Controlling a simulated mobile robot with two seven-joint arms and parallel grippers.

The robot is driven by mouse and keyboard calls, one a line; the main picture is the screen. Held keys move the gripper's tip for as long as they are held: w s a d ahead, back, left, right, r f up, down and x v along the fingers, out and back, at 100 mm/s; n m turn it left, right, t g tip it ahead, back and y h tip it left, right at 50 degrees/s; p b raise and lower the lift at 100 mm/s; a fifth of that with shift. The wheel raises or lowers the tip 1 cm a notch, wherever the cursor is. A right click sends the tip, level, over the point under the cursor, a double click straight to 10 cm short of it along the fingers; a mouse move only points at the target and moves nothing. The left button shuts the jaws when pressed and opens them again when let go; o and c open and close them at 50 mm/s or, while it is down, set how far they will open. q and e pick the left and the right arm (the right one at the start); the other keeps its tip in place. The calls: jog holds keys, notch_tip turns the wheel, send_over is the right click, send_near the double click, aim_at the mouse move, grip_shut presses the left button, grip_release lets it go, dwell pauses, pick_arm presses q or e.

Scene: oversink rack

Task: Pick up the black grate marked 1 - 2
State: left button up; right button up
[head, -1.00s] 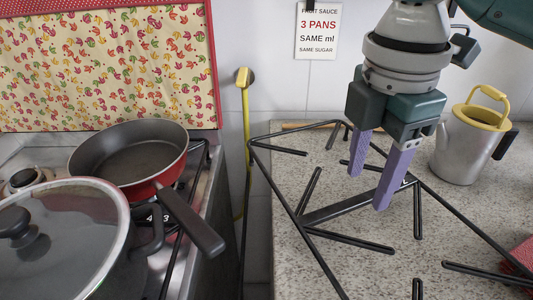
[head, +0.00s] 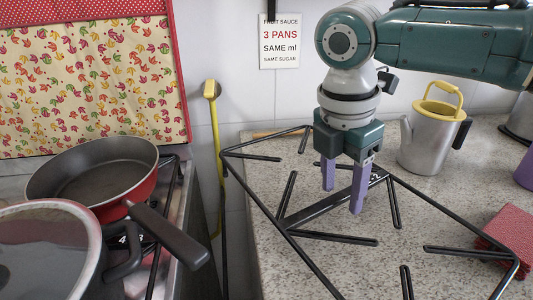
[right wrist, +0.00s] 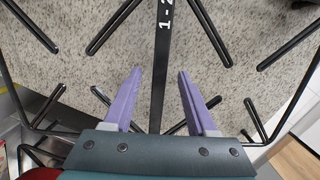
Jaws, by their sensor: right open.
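The black grate (head: 313,210) marked 1 - 2 lies on the speckled stone counter, with its near left part reaching the counter's edge. In the right wrist view its flat middle bar (right wrist: 163,60) with the white "1 - 2" label runs between the fingers. My right gripper (head: 343,198) is open, pointing down with its purple fingers at the middle bar. In the right wrist view the open fingers (right wrist: 155,100) stand on either side of the bar, apart from it. Whether the fingertips are level with the bar is hard to tell. My left gripper is not in view.
A red frying pan (head: 100,172) and a lidded pot (head: 45,250) stand on the stove at left. A metal jug (head: 430,135) with a yellow handle stands behind the grate at right. A red cloth (head: 510,232) lies at the right by the grate.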

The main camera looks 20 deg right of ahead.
jog(key=shift+f, duration=0.25)
grip_shut()
jog(key=shift+r, duration=0.1)
dwell(1.2)
